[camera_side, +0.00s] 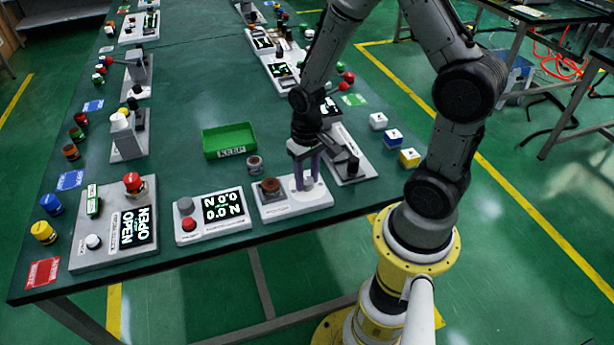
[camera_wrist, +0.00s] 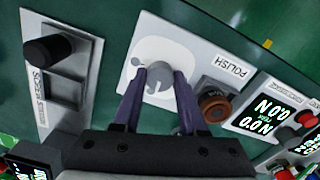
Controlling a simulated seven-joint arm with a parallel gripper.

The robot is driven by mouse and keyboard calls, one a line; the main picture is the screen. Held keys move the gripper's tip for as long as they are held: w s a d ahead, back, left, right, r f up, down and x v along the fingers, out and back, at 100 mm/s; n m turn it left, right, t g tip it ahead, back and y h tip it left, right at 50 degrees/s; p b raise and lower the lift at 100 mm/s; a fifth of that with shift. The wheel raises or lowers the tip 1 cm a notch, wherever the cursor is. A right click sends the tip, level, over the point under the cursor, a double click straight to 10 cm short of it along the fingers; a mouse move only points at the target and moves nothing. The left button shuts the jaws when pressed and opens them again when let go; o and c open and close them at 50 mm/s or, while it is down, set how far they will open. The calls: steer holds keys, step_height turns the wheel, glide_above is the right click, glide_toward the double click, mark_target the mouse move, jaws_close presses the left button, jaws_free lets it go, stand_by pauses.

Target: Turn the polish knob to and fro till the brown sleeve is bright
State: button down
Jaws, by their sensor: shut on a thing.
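The polish station is a white block labelled POLISH (camera_wrist: 230,64) in the wrist view, and its base (camera_side: 290,209) stands near the front table edge in the side view. My gripper (camera_side: 306,184) points down over its right half. In the wrist view my purple fingers (camera_wrist: 160,80) are closed on either side of the grey polish knob (camera_wrist: 159,70). The knob is mostly hidden by the fingers in the side view. The brown sleeve (camera_side: 270,185) sits upright in the station beside the knob. It also shows in the wrist view (camera_wrist: 214,105), dull brown.
A readout box (camera_side: 213,215) showing 0.0 stands left of the station. A loose grey-brown sleeve (camera_side: 254,163) stands behind it, near a green KEEP tray (camera_side: 230,140). A block with a black handle (camera_side: 349,155) stands close on the right. A panel reading OPEN (camera_side: 115,222) is farther left.

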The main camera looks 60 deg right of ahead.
mark_target(307, 180)
steer(key=shift+m, duration=0.5)
steer(key=shift+c, duration=2.2)
jaws_free()
step_height(307, 180, up, 14)
